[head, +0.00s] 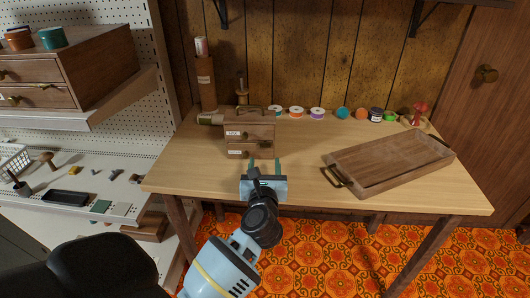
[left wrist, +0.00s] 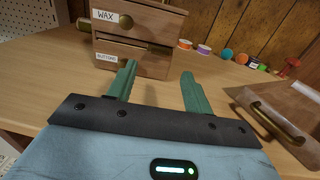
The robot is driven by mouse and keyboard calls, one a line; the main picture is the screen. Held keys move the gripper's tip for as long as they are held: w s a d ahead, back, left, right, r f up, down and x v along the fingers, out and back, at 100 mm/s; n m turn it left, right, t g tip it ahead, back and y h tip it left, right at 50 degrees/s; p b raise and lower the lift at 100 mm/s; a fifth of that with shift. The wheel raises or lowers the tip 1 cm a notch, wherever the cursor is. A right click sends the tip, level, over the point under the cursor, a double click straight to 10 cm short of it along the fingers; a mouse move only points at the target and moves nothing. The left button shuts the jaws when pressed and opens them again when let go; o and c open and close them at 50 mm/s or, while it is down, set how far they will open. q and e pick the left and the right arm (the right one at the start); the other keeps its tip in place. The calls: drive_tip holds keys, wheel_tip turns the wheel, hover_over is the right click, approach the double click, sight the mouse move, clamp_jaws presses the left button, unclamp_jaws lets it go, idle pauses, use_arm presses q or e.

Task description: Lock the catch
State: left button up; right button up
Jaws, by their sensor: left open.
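My left gripper (head: 264,165) is open and empty, just in front of the small wooden drawer box (head: 262,131) on the table. In the left wrist view its two green fingers (left wrist: 158,72) are spread apart, short of the box front. A dark brass-coloured piece (left wrist: 160,48) shows at the right, between the drawers. I cannot tell whether it is the catch, or how the catch stands. My right gripper is not in view.
A wooden tray (head: 385,164) with metal handles lies to the right on the table (head: 300,185). Several thread spools (head: 317,113) line the back. A brown cylinder (head: 206,84) stands behind the box. A white pegboard shelf (head: 120,85) is at the left.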

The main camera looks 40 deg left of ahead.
sight(265, 146)
use_arm(q)
drive_tip(key=x, duration=0.6)
drive_tip(key=shift+w+a, duration=0.15)
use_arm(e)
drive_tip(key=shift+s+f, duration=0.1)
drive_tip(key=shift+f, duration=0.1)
use_arm(q)
drive_tip(key=shift+c, duration=0.4)
